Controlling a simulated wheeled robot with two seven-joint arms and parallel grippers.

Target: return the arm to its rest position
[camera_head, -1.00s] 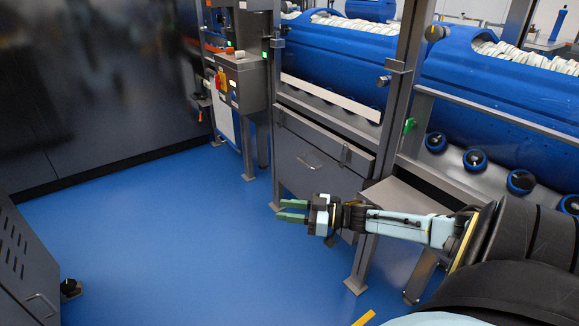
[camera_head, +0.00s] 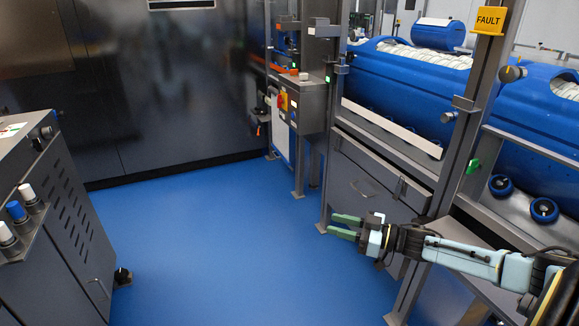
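My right arm (camera_head: 468,257) comes in from the lower right in the head view and reaches left across the front of the grey machine frame. My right gripper (camera_head: 345,226) has two green fingers, parallel with a gap between them. It is open with nothing between the fingers. It hangs over the blue floor, in front of the grey drawer panel. I cannot tell if it touches anything. My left arm and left gripper do not show.
Blue tubs (camera_head: 405,88) with white contents lie on the rack at right. A yellow FAULT sign (camera_head: 489,20) tops a post. A control box (camera_head: 302,104) stands at the back. A dark cabinet (camera_head: 65,215) is at left. The blue floor (camera_head: 215,245) between is clear.

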